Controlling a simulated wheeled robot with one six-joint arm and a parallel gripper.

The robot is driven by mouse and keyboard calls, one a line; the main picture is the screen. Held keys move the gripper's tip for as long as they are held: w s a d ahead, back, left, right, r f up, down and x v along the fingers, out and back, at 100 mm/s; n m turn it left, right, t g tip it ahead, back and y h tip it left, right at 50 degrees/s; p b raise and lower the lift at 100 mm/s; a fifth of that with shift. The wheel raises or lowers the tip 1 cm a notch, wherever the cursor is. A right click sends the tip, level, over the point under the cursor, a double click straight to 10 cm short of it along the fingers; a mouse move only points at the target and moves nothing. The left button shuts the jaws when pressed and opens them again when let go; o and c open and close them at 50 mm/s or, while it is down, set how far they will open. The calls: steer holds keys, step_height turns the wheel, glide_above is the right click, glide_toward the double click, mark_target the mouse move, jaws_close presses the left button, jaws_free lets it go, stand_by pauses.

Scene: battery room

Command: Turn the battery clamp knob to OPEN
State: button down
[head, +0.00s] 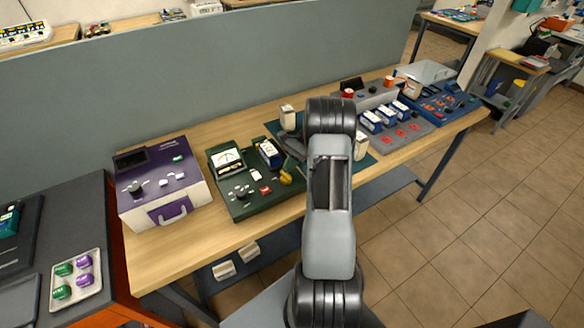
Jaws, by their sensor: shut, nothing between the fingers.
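The dark green tester (246,206) stands on the wooden bench, left of my arm. A blue-and-white battery (269,153) sits in its upper right part. A yellow knob (286,178) is at its right edge, just below the battery; I take this for the clamp knob. Its markings are too small to read, so I cannot tell its setting. My gripper (290,146) is partly hidden behind my arm. It is shut and empty, close to the battery and above the knob. I cannot tell whether it touches either.
A purple-and-white unit (162,190) stands at the left. A grey rack (400,134) with several blue batteries and a blue panel (440,101) are at the right. Cream cells (287,118) stand near my arm. A grey partition (200,75) runs behind. The bench's front left is clear.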

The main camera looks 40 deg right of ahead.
steer(key=shift+w+a+f+n+g, duration=0.1)
steer(key=shift+w+n+g, duration=0.05)
steer(key=shift+n+g, duration=0.3)
steer(key=shift+w+a+n+g, duration=0.1)
steer(key=shift+n+g, duration=0.15)
steer(key=shift+n, duration=0.3)
steer(key=shift+w+a, duration=0.2)
steer(key=shift+a, duration=0.05)
steer(key=shift+w+a, duration=0.2)
steer(key=shift+a, duration=0.1)
steer(key=shift+s, duration=0.1)
steer(key=shift+s+a+f, duration=0.1)
steer(key=shift+s+a, duration=0.2)
steer(key=shift+s, duration=0.15)
steer(key=shift+w+d, duration=0.35)
steer(key=w+d, duration=0.2)
steer(key=w+d+b, duration=0.1)
steer(key=d, duration=0.1)
steer(key=shift+w+r, duration=0.15)
steer(key=shift+r, duration=0.2)
steer(key=w+d+r+p, duration=0.2)
steer(key=w+d+r, duration=0.1)
steer(key=r, duration=0.3)
steer(key=shift+w+d+r, duration=0.35)
steer(key=shift+d+r, duration=0.05)
steer(key=shift+d, duration=0.35)
